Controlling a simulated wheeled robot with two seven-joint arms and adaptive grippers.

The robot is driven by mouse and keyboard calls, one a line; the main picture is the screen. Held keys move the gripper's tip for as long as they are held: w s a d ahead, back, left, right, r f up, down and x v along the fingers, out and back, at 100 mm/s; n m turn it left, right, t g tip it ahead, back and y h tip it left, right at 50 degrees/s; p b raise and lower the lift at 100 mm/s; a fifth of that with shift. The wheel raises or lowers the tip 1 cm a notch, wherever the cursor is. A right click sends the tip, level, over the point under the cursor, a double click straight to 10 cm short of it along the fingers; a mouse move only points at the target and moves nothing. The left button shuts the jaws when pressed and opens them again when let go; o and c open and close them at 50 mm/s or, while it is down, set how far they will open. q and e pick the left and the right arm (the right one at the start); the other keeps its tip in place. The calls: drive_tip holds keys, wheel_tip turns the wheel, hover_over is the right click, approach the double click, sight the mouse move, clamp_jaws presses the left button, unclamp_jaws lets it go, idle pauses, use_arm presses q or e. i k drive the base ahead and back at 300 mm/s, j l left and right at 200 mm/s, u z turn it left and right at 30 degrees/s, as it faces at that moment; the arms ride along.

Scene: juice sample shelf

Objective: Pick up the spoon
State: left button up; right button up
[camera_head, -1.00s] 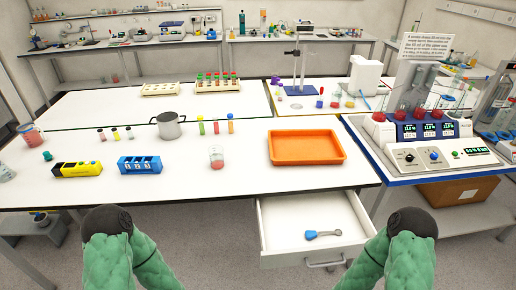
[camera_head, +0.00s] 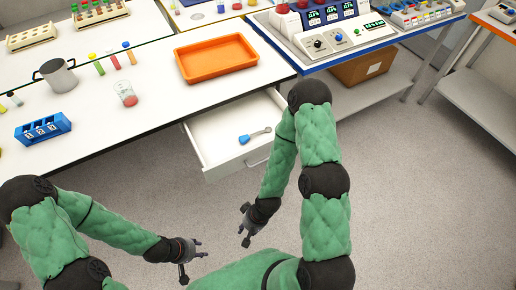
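The spoon (camera_head: 255,135), with a blue end and a grey end, lies flat in the open white drawer (camera_head: 215,157) below the table's front edge. My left gripper (camera_head: 202,248) is over the floor near the bottom middle, its fingers apart and empty. My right gripper (camera_head: 243,237) is just right of it, low in front of the drawer, also with fingers apart and empty. Both are well away from the spoon. My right forearm passes close to the drawer's right side in the picture.
On the white table stand an orange tray (camera_head: 217,59), a beaker with red liquid (camera_head: 126,94), a metal pot (camera_head: 57,75) and a blue block with digits (camera_head: 43,129). A device console (camera_head: 336,42) sits at right, with a cardboard box (camera_head: 362,66) below. The floor in front is clear.

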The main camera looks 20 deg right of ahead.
sight(243, 140)
drive_tip(key=l+u, duration=0.3)
drive_tip(key=l, duration=0.15)
drive_tip(key=k+l+u, duration=0.1)
drive_tip(key=l+u, duration=0.2)
drive_tip(key=l, duration=0.15)
drive_tip(key=k+l+u, duration=0.1)
drive_tip(key=l+u, duration=0.2)
drive_tip(key=k+l+u, duration=0.15)
drive_tip(key=l+u, duration=0.15)
drive_tip(key=l, duration=0.2)
